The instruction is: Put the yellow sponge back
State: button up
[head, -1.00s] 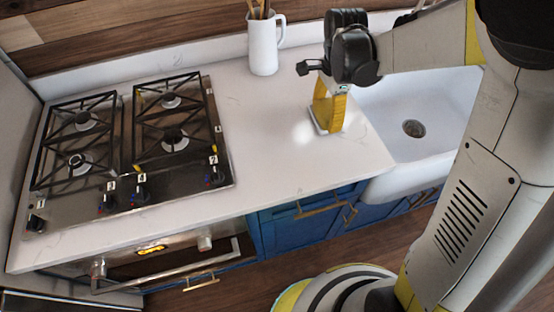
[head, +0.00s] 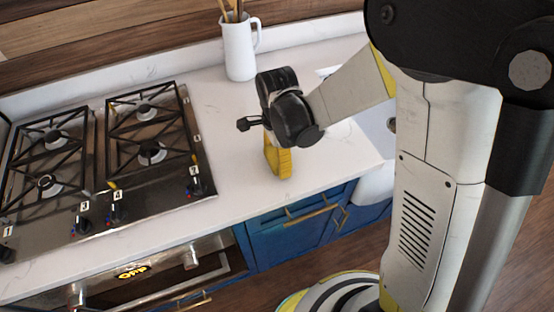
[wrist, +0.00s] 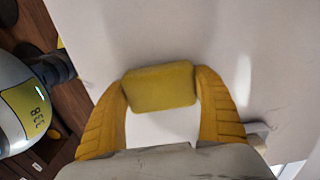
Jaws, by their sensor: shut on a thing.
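The yellow sponge (wrist: 160,87) is between the two yellow fingers in the wrist view, its broad face toward the camera. My gripper (head: 278,163) is shut on it. In the head view, the gripper points down over the white counter (head: 232,150), between the stove and the sink, near the front edge. The sponge is hard to tell from the yellow fingers there. I cannot tell whether it touches the counter. A bright white patch shows below the sponge between the fingers in the wrist view; I cannot tell what it is.
The black-grated gas stove (head: 150,185) is to the left. A white jug (head: 240,50) with wooden utensils stands behind the gripper. The white sink (head: 372,185) is to the right, partly hidden by my arm. The counter between stove and gripper is clear.

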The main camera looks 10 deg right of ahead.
jog(key=shift+r, duration=0.1)
jog(key=shift+f, duration=0.2)
jog(key=o, duration=1.2)
jog(key=shift+o, duration=0.2)
jog(key=shift+r, duration=0.15)
notch_tip(320, 180, up, 12)
jog(key=p, duration=0.4)
jog(key=s+d+r+n+t, duration=0.7)
jog(key=s+d+r+n, duration=0.3)
jog(key=d+n, duration=0.3)
jog(key=shift+s+d+r+n, duration=0.2)
jog(key=shift+s+d+n, duration=0.2)
jog(key=shift+n, duration=0.5)
